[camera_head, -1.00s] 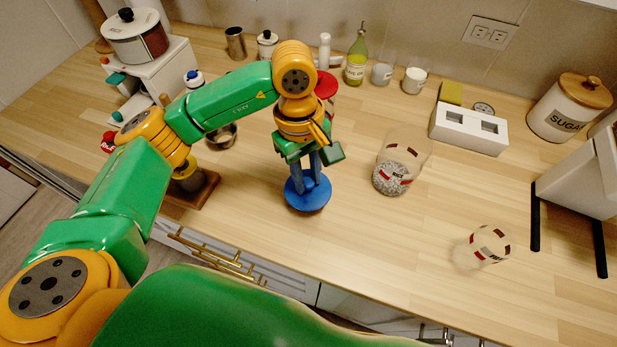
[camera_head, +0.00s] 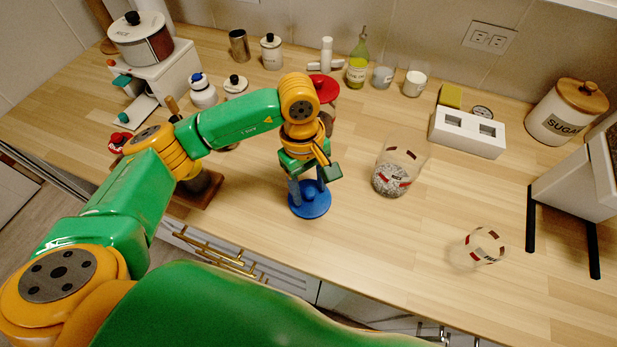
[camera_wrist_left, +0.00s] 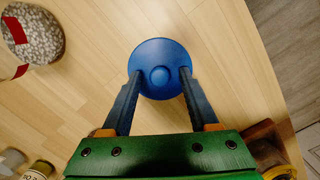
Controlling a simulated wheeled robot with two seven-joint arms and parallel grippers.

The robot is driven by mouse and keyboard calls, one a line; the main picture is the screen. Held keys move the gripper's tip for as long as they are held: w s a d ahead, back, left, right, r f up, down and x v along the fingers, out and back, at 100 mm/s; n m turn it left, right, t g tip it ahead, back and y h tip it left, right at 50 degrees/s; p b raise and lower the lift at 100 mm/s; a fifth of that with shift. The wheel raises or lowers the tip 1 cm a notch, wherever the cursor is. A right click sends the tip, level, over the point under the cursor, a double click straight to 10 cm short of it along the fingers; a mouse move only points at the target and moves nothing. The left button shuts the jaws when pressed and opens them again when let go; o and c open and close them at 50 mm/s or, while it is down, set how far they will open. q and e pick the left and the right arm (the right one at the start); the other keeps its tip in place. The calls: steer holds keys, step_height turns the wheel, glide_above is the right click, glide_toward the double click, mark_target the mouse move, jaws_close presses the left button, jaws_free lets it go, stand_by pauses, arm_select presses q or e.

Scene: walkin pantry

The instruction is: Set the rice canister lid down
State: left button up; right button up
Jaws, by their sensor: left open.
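A round blue lid with a central knob (camera_head: 309,205) lies flat on the wooden counter near its front edge. It also shows in the left wrist view (camera_wrist_left: 161,56). My left gripper (camera_head: 308,184) is just above it with its fingers spread. In the left wrist view the left gripper (camera_wrist_left: 159,78) has one finger on either side of the knob, with gaps between. A clear canister with pale grains and red marks (camera_head: 390,181) stands open to the right of the lid. It also shows in the left wrist view (camera_wrist_left: 36,40). My right gripper is not seen.
An empty clear container (camera_head: 485,246) is at the front right. A white block with two openings (camera_head: 467,136) and a sugar canister (camera_head: 556,127) stand farther back. A red-topped item (camera_head: 324,86) is behind the gripper. Counter between lid and clear container is bare.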

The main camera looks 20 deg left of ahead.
mark_target(308, 188)
arm_select(q)
steer(key=r+b, duration=0.1)
steer(key=r, duration=0.2)
steer(key=r+b, duration=0.1)
steer(key=r, duration=0.1)
steer(key=shift+w+a+r+b, duration=0.25)
steer(key=shift+w+b, duration=0.05)
step_height(308, 188, up, 7)
steer(key=shift+a+f, duration=0.2)
steer(key=shift+a, duration=0.15)
steer(key=shift+w, duration=0.1)
